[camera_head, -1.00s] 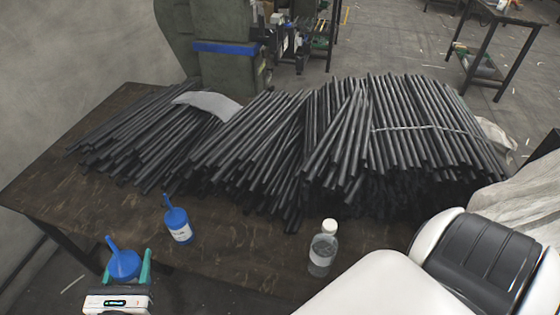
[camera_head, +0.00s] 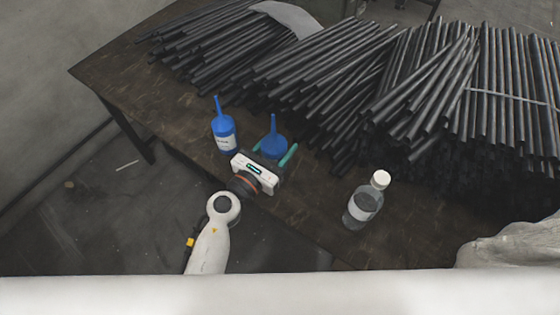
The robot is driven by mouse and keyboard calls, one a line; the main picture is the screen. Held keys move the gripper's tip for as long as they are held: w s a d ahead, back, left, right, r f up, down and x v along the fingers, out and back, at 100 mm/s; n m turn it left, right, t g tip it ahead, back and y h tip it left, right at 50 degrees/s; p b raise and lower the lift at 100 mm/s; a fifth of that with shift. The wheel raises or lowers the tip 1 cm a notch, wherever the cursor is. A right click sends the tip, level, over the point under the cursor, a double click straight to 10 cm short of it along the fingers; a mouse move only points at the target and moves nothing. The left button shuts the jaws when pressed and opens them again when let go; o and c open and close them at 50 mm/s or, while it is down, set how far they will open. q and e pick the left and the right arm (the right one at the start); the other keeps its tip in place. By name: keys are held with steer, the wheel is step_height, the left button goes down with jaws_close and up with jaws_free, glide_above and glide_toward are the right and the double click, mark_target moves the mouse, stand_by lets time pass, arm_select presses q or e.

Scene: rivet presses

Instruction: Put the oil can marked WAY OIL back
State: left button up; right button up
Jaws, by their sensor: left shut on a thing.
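My left gripper (camera_head: 273,150) reaches in from the bottom, its teal fingers shut on a blue oil can with a thin upright spout (camera_head: 272,141). The held can is upright above the front part of the table; I cannot tell whether its base touches the wood. The gripper hides its lower part and any label. A second blue oil can (camera_head: 224,132) with a white label stands upright just left of it on the table. The label's writing is too small to read, so I cannot tell which can is marked WAY OIL. My right gripper is not in view.
The dark wooden table (camera_head: 140,97) has a large pile of black rods (camera_head: 330,75) across its back. A clear bottle with a white cap (camera_head: 364,203) stands to the right near the front edge. The table's left front is bare.

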mark_target(278, 156)
arm_select(q)
steer(key=shift+f+b, duration=1.05)
steer(key=shift+f, duration=0.85)
steer(key=shift+f, duration=0.1)
steer(key=o, duration=1.1)
